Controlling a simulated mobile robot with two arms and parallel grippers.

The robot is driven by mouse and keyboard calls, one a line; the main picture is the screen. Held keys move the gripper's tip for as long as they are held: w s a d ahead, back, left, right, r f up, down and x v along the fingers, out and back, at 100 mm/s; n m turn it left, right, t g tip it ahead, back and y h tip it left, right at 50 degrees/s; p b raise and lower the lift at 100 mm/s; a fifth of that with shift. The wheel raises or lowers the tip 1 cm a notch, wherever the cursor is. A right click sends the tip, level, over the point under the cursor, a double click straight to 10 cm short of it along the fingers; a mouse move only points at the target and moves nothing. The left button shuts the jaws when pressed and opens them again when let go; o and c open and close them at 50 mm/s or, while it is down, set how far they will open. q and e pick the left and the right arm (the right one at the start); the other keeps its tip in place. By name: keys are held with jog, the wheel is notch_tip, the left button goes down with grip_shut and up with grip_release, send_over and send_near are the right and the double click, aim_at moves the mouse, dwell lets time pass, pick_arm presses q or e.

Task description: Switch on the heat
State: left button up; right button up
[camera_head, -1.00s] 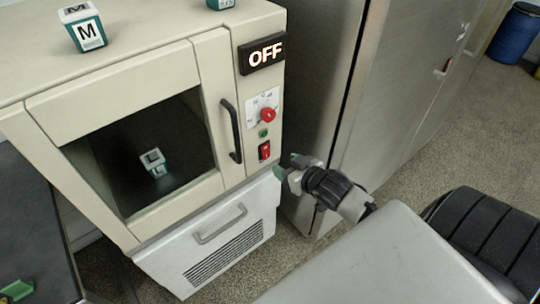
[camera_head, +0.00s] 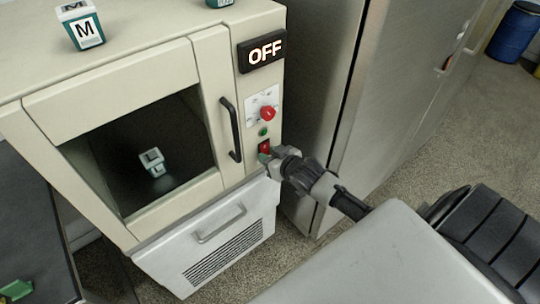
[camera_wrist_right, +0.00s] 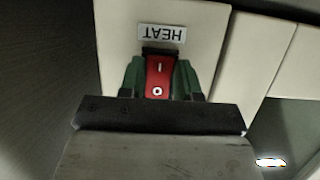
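The beige oven-like cabinet (camera_head: 120,70) has a control column on its right side, with a display reading OFF (camera_head: 262,52), a red dial (camera_head: 267,113), a green button (camera_head: 263,131) and a red rocker switch (camera_head: 265,147). In the right wrist view the red rocker switch (camera_wrist_right: 157,77) shows "I" and "O" marks beside an upside-down HEAT label (camera_wrist_right: 162,33). My right gripper (camera_head: 264,157) is at the switch. Its green fingertips are apart, one on each side of the switch in the wrist view (camera_wrist_right: 165,82); contact cannot be told. My left gripper is not recognisable in view.
A black door handle (camera_head: 231,130) stands just left of the controls. A metal cabinet (camera_head: 400,80) stands close on the right. A jar marked M (camera_head: 84,32) is on top of the oven; another small jar (camera_head: 153,162) is inside. A small green item (camera_head: 15,290) lies at lower left.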

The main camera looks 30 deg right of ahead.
jog(key=c, duration=0.4)
jog(key=t+b, duration=0.3)
jog(key=b, duration=0.1)
jog(key=shift+w+f+t, duration=0.15)
jog(key=shift+f+t, duration=0.2)
jog(key=shift+t, duration=0.05)
jog(key=o, duration=0.9)
jog(key=s, duration=1)
jog(key=shift+s+d+r, duration=0.35)
jog(key=shift+s+d, duration=0.05)
